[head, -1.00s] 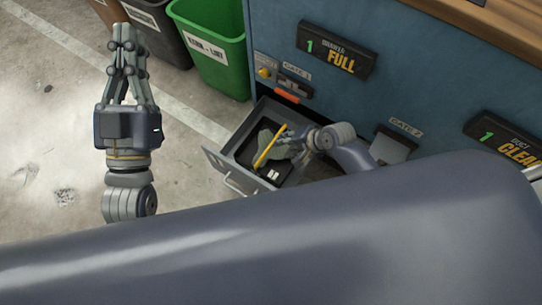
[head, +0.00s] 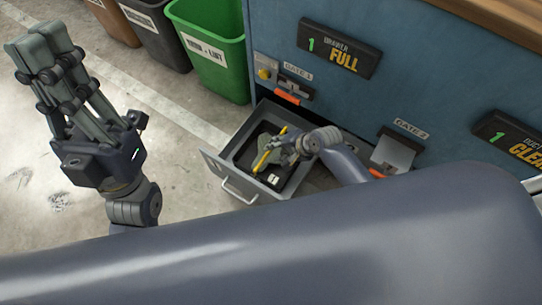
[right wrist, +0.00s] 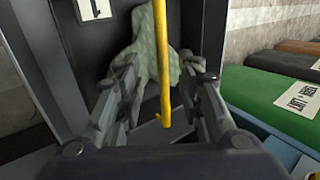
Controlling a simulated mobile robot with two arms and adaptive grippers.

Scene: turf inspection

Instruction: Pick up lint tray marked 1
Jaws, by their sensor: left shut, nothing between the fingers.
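The lint tray (head: 240,152) is black and lies inside the open grey drawer (head: 213,163). It has a yellow bar handle (head: 264,156), a grey-green lump of lint and a white label, unreadable in the head view. In the right wrist view, a label (right wrist: 95,8) reading 1 shows at the top. My right gripper (head: 283,150) is over the tray. In the right wrist view its fingers (right wrist: 157,85) stand apart, with the yellow handle (right wrist: 165,70) between them and gaps beside it. My left gripper (head: 48,45) is shut and empty, raised at the far left.
Green (head: 213,50), dark and brown bins stand behind at left. The floor at left is clear.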

